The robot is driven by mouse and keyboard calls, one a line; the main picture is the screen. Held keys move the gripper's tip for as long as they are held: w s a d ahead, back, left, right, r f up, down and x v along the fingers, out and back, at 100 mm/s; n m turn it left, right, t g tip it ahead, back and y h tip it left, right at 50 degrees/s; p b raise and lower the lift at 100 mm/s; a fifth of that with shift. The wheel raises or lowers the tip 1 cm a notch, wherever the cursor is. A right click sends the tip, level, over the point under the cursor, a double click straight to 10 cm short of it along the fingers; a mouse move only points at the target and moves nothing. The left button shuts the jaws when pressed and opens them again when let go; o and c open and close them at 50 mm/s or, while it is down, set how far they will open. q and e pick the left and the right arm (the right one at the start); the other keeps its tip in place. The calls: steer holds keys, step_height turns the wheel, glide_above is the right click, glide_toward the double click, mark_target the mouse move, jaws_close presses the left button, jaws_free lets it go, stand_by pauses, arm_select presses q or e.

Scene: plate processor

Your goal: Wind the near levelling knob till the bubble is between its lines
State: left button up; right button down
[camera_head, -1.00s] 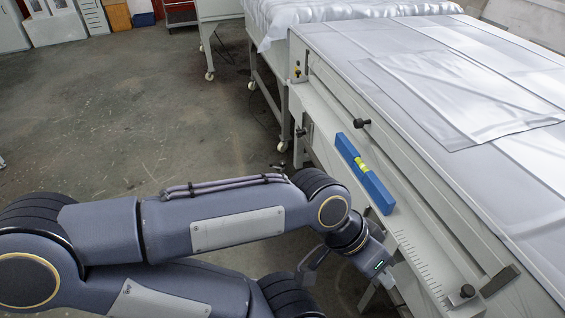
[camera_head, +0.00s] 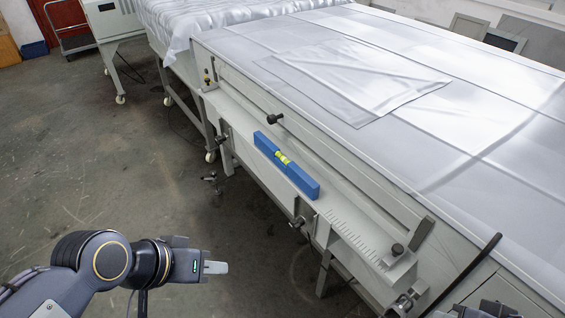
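A blue spirit level (camera_head: 303,181) lies on the pale ledge along the machine's side. Its yellow-green vial (camera_head: 282,158) faces up; the bubble and its lines are too small to read. A dark knob with metal fittings (camera_head: 298,222) sits under the ledge's outer edge, near the level's close end. Another fitting (camera_head: 408,301) shows lower right; I cannot tell which is the near levelling knob. My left gripper (camera_head: 216,267) is over the floor at lower left, apart from the machine; its finger gap cannot be made out. Only a sliver of my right arm shows at bottom right.
Black knobs stand at the ledge's far part (camera_head: 275,119) and near end (camera_head: 397,248), beside a ruled scale (camera_head: 350,232). The wide machine top (camera_head: 400,150) holds a clear sheet (camera_head: 350,75). Open floor (camera_head: 120,190) lies left of the ledge.

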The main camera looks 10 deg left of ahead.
stand_by(0.7)
steer(key=c, duration=1.3)
jaws_free()
steer(key=shift+c, duration=0.5)
